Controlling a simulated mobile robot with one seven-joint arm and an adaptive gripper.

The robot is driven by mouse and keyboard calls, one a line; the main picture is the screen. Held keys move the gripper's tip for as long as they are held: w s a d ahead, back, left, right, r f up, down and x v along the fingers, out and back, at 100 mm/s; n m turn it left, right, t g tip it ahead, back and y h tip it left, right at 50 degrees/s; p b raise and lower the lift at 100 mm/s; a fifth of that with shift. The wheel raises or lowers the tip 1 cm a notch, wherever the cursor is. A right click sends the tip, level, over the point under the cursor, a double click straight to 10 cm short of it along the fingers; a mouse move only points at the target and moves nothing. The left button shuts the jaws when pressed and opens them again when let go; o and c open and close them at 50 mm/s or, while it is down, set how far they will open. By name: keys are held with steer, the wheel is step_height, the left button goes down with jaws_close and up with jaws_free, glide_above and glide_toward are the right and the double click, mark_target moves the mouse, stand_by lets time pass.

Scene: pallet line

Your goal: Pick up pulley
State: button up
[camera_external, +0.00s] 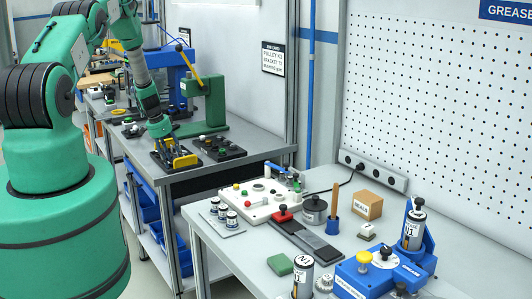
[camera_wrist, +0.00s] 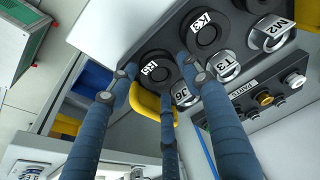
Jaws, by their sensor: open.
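Two dark round pulleys show in the wrist view, one labelled K3 (camera_wrist: 211,34) and one whose label looks like R5 (camera_wrist: 151,57). My gripper (camera_wrist: 160,84) has blue fingers spread apart, open and empty. Its fingers straddle the R5-like pulley, and one tip is near the edge of the K3 pulley; I cannot tell whether they touch. In the external view my gripper (camera_external: 163,143) is low over the dark parts tray (camera_external: 160,158) on the far bench. The pulleys are too small to tell apart there.
Metal brackets labelled J6 (camera_wrist: 183,95), T3 (camera_wrist: 225,68) and M2 (camera_wrist: 270,35) stand close beside the pulleys. A yellow piece (camera_external: 184,161) is right by my gripper. A second dark tray (camera_external: 218,150) and a green press (camera_external: 208,98) are nearby.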

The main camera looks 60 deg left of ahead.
mark_target(172, 163)
steer(key=shift+w+f, duration=0.15)
steer(key=shift+f, duration=0.4)
steer(key=c, duration=1)
steer(key=shift+r, duration=0.1)
steer(key=shift+r+b, duration=0.65)
steer(key=shift+r, duration=4.25)
